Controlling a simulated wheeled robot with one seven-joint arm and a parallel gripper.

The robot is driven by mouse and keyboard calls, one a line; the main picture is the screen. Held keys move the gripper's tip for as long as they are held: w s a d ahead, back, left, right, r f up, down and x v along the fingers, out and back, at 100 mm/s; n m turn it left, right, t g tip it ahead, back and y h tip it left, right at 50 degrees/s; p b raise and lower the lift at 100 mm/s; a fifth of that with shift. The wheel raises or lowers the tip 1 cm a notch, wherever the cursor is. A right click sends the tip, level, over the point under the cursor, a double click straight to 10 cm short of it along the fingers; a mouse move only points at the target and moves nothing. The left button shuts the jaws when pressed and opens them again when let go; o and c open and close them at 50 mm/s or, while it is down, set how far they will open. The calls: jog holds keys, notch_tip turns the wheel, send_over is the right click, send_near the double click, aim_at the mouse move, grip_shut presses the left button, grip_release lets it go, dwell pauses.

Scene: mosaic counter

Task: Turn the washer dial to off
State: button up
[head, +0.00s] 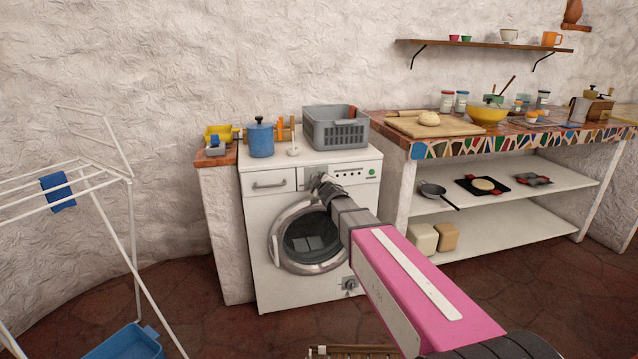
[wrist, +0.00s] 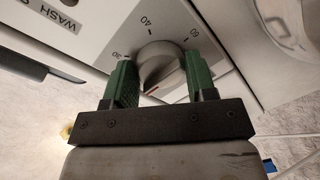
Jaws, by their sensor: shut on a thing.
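The white washer (head: 258,215) stands against the wall, its round door closed. Its dial (wrist: 160,66) is a grey knob, clear in the wrist view, with numbers printed around it and a reddish mark on its lower face. My gripper (wrist: 160,82) has its two green fingers on either side of the dial and is shut on it. In the head view my gripper (head: 322,184) reaches the washer's front panel and hides the dial. I cannot tell which setting the dial points to.
A grey basket (head: 335,130) and a blue pot (head: 261,140) stand on the washer. A white drying rack (head: 132,230) is at left. A mosaic counter (head: 520,140) with shelves stands at right.

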dwell(0.5)
jog(key=o, duration=0.9)
jog(key=v, duration=1)
jog(key=shift+s, duration=0.4)
jog(key=shift+d, duration=0.1)
